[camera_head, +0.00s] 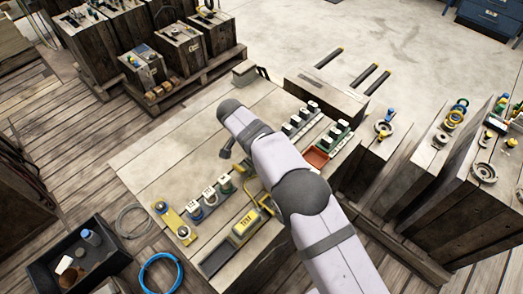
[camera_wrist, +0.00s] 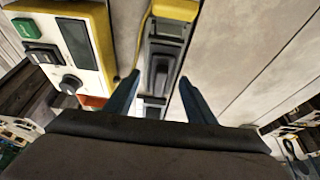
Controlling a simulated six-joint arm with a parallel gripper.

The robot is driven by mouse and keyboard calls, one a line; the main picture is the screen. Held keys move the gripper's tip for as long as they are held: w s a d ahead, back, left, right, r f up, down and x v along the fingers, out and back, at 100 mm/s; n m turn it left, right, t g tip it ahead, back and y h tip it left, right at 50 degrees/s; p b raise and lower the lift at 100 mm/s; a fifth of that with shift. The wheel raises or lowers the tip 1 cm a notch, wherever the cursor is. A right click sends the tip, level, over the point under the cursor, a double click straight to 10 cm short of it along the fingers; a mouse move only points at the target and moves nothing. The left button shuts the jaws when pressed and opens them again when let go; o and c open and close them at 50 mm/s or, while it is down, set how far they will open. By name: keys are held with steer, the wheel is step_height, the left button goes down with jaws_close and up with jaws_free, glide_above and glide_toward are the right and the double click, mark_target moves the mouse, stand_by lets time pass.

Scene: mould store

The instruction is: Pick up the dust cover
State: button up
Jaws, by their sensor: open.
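I cannot tell for certain which thing is the dust cover. In the wrist view, a slim dark grey-black piece (camera_wrist: 160,62) with a yellow end (camera_wrist: 176,9) lies between and beyond my gripper's fingers. My gripper (camera_wrist: 158,82) is open, one blue finger on each side of this piece. I see no grip on it, and its near end is partly hidden by the gripper body. In the head view my arm covers part of the bench, and I cannot make out the fingertips.
In the wrist view, a cream panel (camera_wrist: 78,45) with a knob stands left of the fingers. The head view shows a yellow TEST box (camera_head: 246,224), a row of small switches (camera_head: 209,196) and a red tray (camera_head: 317,158) on the bench. The bench's upper left (camera_head: 175,140) is clear.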

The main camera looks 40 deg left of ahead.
steer(key=c, duration=1)
steer(key=shift+r, duration=0.1)
step_height(320, 180, up, 10)
steer(key=b, duration=0.2)
steer(key=shift+s, duration=0.1)
